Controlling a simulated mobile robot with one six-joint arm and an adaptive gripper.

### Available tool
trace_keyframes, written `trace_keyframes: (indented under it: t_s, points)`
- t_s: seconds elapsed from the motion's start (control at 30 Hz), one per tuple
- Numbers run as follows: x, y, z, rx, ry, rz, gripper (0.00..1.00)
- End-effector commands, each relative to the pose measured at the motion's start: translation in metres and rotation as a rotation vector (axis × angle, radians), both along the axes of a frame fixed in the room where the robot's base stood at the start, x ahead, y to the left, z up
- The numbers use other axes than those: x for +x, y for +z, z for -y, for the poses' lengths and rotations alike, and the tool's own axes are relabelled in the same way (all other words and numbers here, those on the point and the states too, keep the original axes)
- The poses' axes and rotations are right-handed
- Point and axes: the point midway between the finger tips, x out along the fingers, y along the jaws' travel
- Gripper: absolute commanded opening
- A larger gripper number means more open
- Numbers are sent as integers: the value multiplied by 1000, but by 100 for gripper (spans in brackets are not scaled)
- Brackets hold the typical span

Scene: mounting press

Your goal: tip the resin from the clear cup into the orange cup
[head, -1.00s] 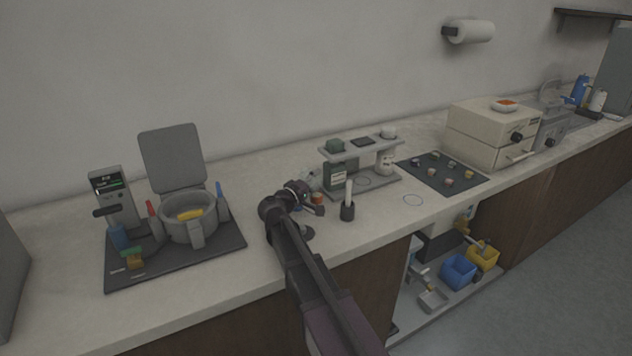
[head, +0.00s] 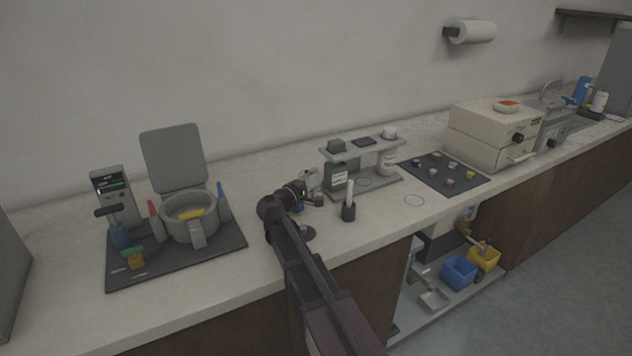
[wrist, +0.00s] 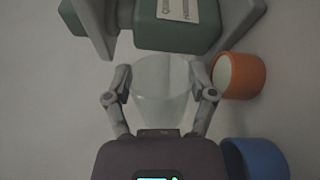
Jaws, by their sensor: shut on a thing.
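My gripper (wrist: 160,98) is shut on the clear cup (wrist: 160,75), with one finger on each side of it in the wrist view. The cup is see-through and pale, and its contents are hard to make out. The orange cup (wrist: 240,75) is just right of the clear cup in the wrist view, its pale inside partly showing. In the head view my gripper (head: 308,190) is over the counter beside the stand, and the cups there are mostly hidden by my arm.
A blue cup (wrist: 255,158) is at the lower right of the wrist view. A green labelled bottle (wrist: 178,22) stands close beyond the clear cup, by the grey stand (head: 385,183). A dark holder with a white stick (head: 348,210) stands right of my gripper.

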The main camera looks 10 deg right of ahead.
Motion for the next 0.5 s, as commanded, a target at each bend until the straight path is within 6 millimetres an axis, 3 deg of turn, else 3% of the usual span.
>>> trace_keyframes:
  t_s: [0.5]
  points:
    - [8,3,-6,-258,-1,-303,25]
